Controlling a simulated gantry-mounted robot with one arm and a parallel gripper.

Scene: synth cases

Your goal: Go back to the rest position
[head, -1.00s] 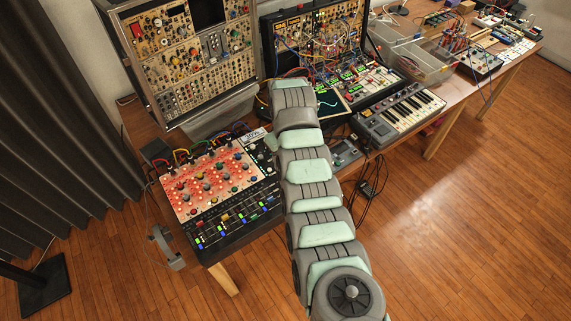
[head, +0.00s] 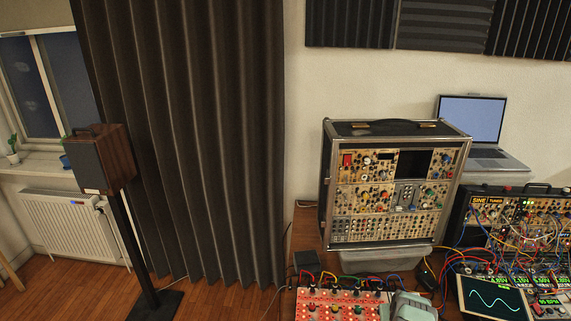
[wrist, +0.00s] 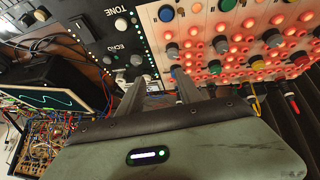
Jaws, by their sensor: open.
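My gripper (wrist: 160,78) shows in the wrist view with two grey fingers apart and nothing visible between them. It is over a black module (wrist: 105,35) marked TONE and ECHO and the edge of a panel with glowing red dots and coloured knobs (wrist: 235,45). I cannot tell if the fingertips touch either one. In the head view, a pale green and grey part of my arm shows at the bottom edge, beside the red-lit panel (head: 322,306). The gripper itself is not visible there.
A tall synth case (head: 330,225) stands behind the panel, with a patched case (head: 530,205), a screen with a wave (head: 492,298) and a laptop (head: 472,120) to the right. Cables hang around them. A speaker on a stand (head: 103,160) stands at left before the curtain (head: 190,130).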

